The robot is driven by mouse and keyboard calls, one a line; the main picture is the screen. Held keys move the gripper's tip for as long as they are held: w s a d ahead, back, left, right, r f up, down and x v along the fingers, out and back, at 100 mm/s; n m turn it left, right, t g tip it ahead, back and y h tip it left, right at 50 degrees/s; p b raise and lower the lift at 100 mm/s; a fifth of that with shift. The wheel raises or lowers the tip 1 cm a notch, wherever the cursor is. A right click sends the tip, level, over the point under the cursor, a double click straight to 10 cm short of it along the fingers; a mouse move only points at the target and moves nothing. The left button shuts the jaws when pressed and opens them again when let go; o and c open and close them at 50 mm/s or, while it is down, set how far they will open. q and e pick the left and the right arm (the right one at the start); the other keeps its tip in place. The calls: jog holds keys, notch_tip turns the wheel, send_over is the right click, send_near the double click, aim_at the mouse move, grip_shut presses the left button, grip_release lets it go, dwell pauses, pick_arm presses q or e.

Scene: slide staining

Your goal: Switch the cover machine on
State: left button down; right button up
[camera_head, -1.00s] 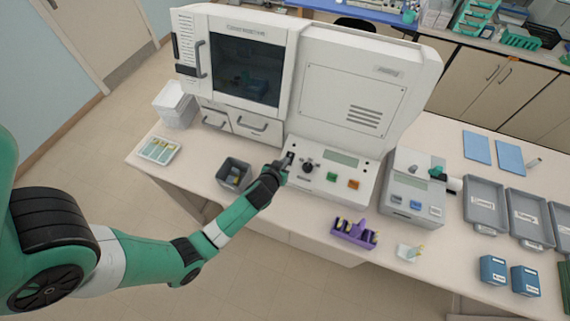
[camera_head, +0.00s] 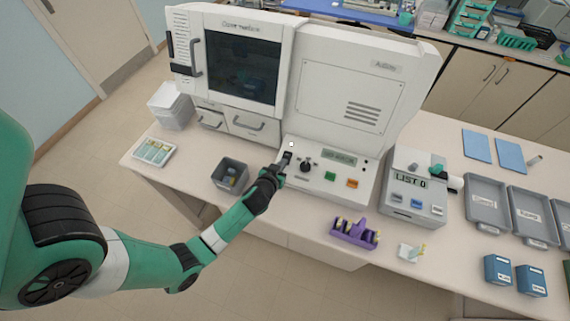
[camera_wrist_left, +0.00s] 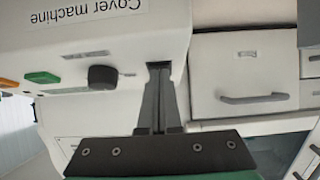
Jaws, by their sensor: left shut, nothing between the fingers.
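The cover machine (camera_head: 340,90) is a large white unit on the bench, and its label shows upside down in the left wrist view (camera_wrist_left: 90,15). Its sloped front panel holds a black knob (camera_head: 306,166), a green button (camera_head: 330,176), an orange button (camera_head: 352,183) and a small display (camera_head: 339,158) showing text. My left gripper (camera_head: 287,157) is shut and empty, its fingertips at the left end of this panel, left of the knob. In the left wrist view the fingertips (camera_wrist_left: 158,68) meet the panel and hide what is under them. My right gripper is not in view.
A smaller device (camera_head: 412,188) with a lit display reading "LIST 0" stands to the right. A grey bin (camera_head: 230,174) sits left of my gripper. A purple rack (camera_head: 354,234) and grey trays (camera_head: 487,205) stand on the bench. Bench front between bin and rack is clear.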

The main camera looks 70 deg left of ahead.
pick_arm(q)
jog(key=shift+r+p, duration=0.6)
jog(key=shift+r, duration=0.2)
jog(key=shift+r, duration=0.25)
jog(key=p+v, duration=0.2)
jog(key=v, duration=1.1)
